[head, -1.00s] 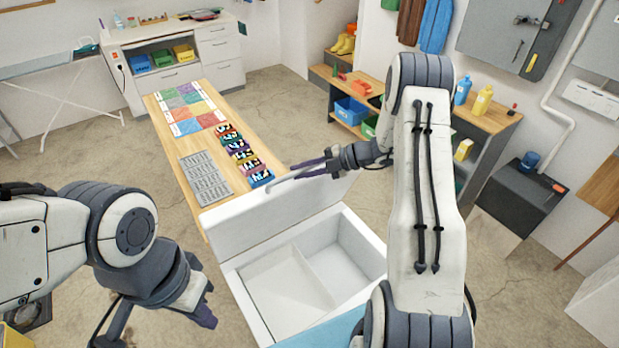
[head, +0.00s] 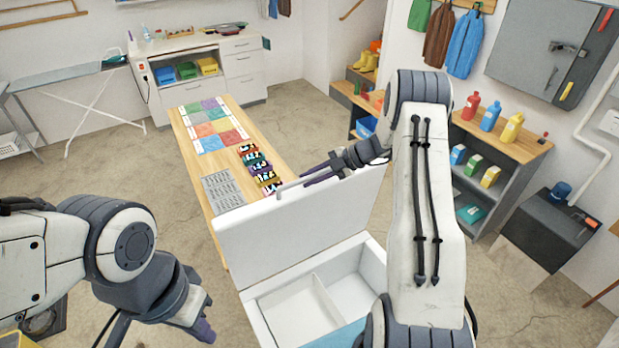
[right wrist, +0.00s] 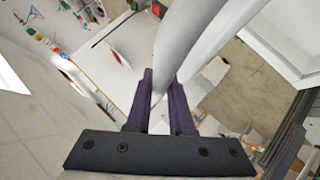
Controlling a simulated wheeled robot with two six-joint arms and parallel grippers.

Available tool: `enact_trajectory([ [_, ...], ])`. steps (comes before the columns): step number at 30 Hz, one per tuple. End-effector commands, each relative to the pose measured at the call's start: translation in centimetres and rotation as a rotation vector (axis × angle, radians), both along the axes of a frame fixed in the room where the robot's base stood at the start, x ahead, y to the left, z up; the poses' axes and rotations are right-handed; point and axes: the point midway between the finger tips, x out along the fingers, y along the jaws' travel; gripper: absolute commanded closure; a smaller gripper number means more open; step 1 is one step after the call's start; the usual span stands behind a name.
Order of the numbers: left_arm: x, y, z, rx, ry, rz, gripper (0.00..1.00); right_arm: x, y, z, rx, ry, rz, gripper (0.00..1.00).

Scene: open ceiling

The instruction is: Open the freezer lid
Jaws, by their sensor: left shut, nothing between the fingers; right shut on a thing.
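The white chest freezer (head: 262,325) stands in front of me in the head view, its inside with a divider showing. Its lid (head: 300,225) stands raised and steep at the back of the opening. A bar handle (head: 303,181) runs along the lid's top edge. My right gripper (head: 310,177) is at that edge, shut on the handle; in the right wrist view the purple fingers (right wrist: 160,98) close around the pale bar. My left gripper (head: 208,330) is shut and empty, low at the left of the freezer and apart from it.
A wooden table (head: 187,150) with coloured cards, small boxes and a grey sheet stands behind the lid. A shelf unit (head: 495,145) with bottles is at the right, and a dark box (head: 545,230) stands near it. Concrete floor is free left of the table.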

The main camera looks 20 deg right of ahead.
Motion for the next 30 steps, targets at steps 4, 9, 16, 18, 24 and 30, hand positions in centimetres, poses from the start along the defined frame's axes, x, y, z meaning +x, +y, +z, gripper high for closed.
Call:
enact_trajectory([
  [4,0.0,0.0,0.0,0.000,0.000,0.000,1.00,0.6,-0.1,0.5,-0.002,-0.017,-0.007,0.51],
  [9,0.0,0.0,0.0,0.000,0.000,0.000,1.00,0.4,-0.2,0.3,-0.001,-0.012,-0.008,0.51],
  [16,0.0,0.0,0.0,0.000,0.000,0.000,1.00,0.2,-0.3,0.2,-0.001,-0.008,-0.008,0.51],
  [18,0.0,0.0,0.0,0.000,0.000,0.000,1.00,0.2,-0.3,0.1,-0.002,-0.007,-0.008,0.51],
  [24,0.0,0.0,-1.3,0.000,0.000,0.000,1.00,-0.4,-1.8,0.8,-0.005,-0.013,-0.011,0.51],
  [30,0.0,0.0,-0.6,-0.001,-0.001,0.000,1.00,-1.7,-4.3,3.4,-0.002,-0.013,-0.012,0.51],
])
